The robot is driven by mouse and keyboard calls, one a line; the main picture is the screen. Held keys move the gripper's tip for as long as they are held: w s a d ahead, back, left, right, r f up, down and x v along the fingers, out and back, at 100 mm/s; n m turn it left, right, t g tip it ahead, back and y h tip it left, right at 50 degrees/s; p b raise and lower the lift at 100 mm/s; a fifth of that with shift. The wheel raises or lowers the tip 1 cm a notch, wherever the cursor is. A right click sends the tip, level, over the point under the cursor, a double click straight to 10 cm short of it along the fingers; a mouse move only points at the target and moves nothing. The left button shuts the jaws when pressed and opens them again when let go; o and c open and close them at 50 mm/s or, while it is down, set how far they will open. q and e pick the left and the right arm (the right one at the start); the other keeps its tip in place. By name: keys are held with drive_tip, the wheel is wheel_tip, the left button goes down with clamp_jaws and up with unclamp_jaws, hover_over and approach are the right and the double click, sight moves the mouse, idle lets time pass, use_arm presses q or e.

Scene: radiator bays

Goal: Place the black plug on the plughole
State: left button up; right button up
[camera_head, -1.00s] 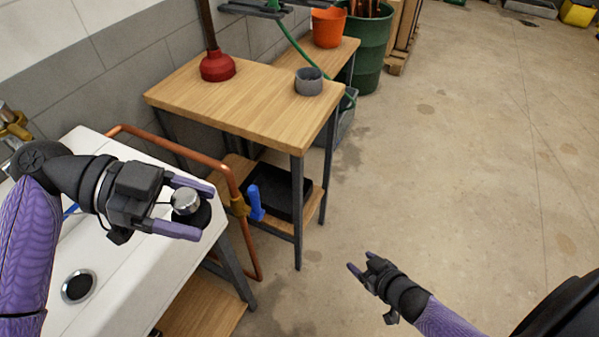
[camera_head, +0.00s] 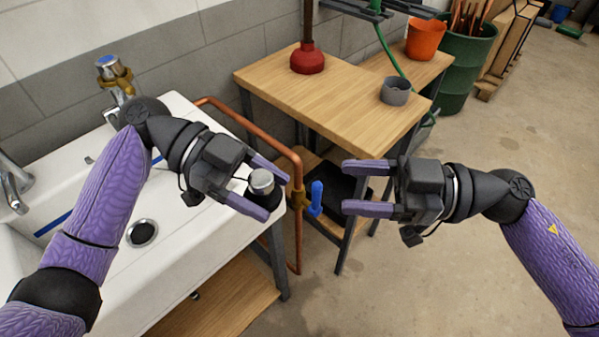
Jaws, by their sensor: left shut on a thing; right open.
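The black plug (camera_head: 262,183) has a dark round base and a silver knob on top. My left gripper (camera_head: 273,195) is shut on it, one finger on each side, at the right end of the white sink (camera_head: 200,252). I cannot tell whether the plug touches the sink there. The plughole (camera_head: 142,233) is a dark round hole with a metal rim in the sink, to the left of the plug and below it in the picture. My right gripper (camera_head: 348,188) is open and empty, to the right of the sink, with its fingers pointing left.
A copper pipe (camera_head: 294,150) with a blue valve handle (camera_head: 316,197) stands between the grippers. Behind is a wooden table (camera_head: 335,95) with a red plunger (camera_head: 307,59) and a grey cup (camera_head: 396,91). Taps (camera_head: 114,72) rise at the sink's back. Floor on the right is clear.

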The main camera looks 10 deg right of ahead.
sight(274, 187)
drive_tip(key=x, duration=1)
drive_tip(key=shift+a, duration=0.15)
